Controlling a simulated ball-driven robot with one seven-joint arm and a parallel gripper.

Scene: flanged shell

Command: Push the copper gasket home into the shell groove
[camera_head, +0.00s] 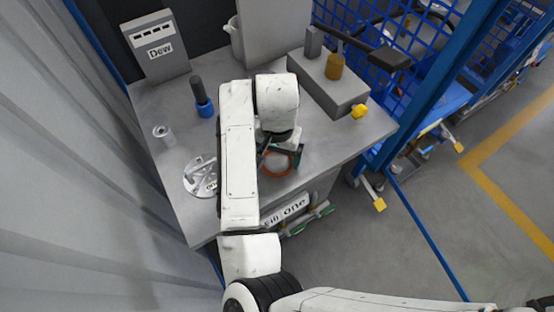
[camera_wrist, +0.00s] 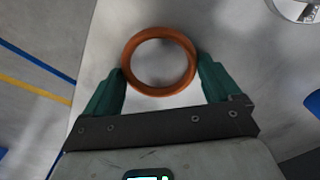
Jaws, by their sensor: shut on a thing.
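The copper gasket (camera_wrist: 160,91) is a plain orange-brown ring. My gripper (camera_wrist: 161,70) is shut on it, one teal finger at each side of its outer edge. In the head view the gasket (camera_head: 270,174) shows in part below my wrist, near the table's front edge, and my gripper (camera_head: 280,157) is partly hidden by the arm. Its height above the table is hard to tell. A round metal piece with a spoked top (camera_head: 197,178), perhaps the shell, lies left of my arm, which covers its right side. Round metal also shows at the wrist view's top right (camera_wrist: 292,8). No groove can be made out.
A blue mesh fence (camera_head: 390,45) stands behind right.

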